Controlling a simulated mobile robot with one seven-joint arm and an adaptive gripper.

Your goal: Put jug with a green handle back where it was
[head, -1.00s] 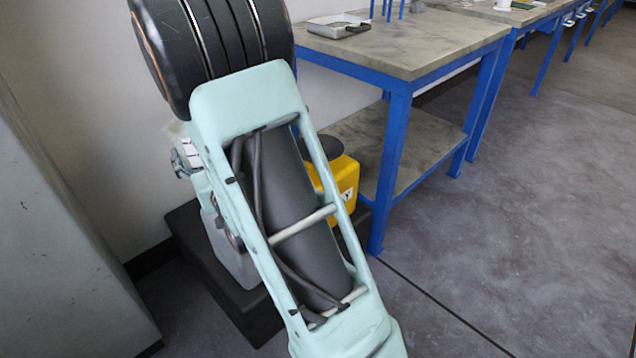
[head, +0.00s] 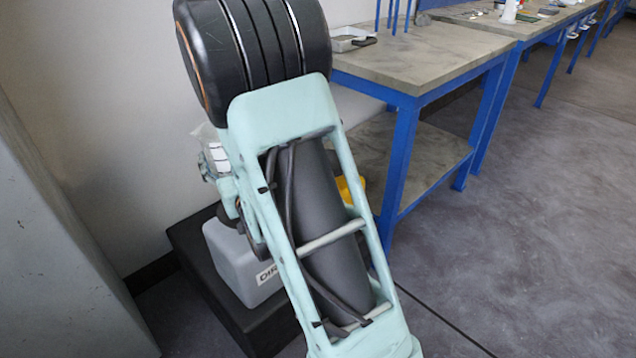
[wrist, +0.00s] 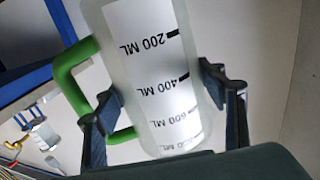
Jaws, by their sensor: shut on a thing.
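The jug (wrist: 150,72) with a green handle (wrist: 72,84) fills the middle of the wrist view. It is a pale, frosted body with a white panel of ML marks, which read upside down there. My gripper (wrist: 162,100) has one dark finger on each side of the jug and is shut on it. The left finger passes by the green handle. The jug's far end is cut off by the top of the wrist view. In the head view my arm covers most of the gripper area, so the jug is not clear there.
A blue-framed bench (head: 415,72) stands right of my arm, with a shallow tray (head: 347,38) on top. Grey floor is open at the right.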

